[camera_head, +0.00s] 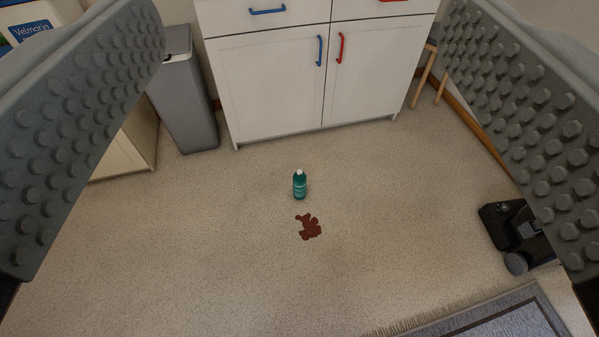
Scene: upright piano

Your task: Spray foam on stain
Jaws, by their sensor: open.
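A small teal bottle with a white cap (299,185) stands upright on the speckled beige floor, near the middle of the view. A dark red-brown stain (310,229) lies on the floor just in front of the bottle, slightly to its right. My gripper (300,150) is open and empty. Its two grey studded fingers show large at the left and right edges, high above the floor and well apart from the bottle.
A white cabinet (270,85) with blue and red handles stands behind the bottle. A grey bin (184,95) is at its left. A black floor device (517,234) and a grey fringed rug (490,318) lie at the right. The floor around the bottle is clear.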

